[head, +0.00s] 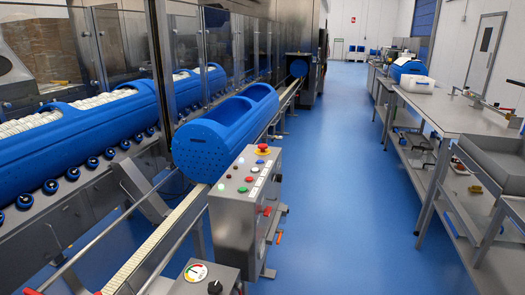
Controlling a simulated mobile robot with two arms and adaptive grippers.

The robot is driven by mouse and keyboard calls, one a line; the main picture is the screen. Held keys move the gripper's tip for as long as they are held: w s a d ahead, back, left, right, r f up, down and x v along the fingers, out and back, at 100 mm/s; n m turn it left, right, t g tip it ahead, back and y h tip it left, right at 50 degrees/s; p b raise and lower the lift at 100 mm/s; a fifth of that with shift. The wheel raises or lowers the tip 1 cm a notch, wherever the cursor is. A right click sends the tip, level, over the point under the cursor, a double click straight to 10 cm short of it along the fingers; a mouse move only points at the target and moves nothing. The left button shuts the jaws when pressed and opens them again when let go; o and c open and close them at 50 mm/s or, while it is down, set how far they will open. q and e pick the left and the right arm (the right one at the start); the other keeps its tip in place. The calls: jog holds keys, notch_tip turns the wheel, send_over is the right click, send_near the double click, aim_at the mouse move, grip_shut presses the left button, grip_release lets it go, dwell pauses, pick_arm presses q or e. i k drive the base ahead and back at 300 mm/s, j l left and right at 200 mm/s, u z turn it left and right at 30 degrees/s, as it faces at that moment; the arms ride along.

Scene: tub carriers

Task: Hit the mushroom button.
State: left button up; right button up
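The mushroom button (263,149) is a red cap on a yellow base. It sits at the far end of the sloped top of a grey control box (233,205), near the middle of the head view. Smaller buttons and lamps in green, white, red and black share that panel. I cannot tell whether the red cap is pressed in or out. Neither of my grippers shows in the head view.
A blue tub carrier (215,138) rests on the conveyor (160,240) just behind the box. A second box (205,280) with a dial and gauge stands in front. Steel tables (445,112) line the right. The blue floor (335,200) between is clear.

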aim_at(262, 147)
jog(key=i+l+z, duration=0.15)
jog(key=i+l, duration=0.2)
jog(key=i+l+z, duration=0.1)
jog(key=i+l, duration=0.25)
jog(key=i, duration=0.15)
jog(key=i+l+z, duration=0.15)
jog(key=i, duration=0.3)
jog(key=i+j+z, duration=0.2)
jog(key=i+j, duration=0.2)
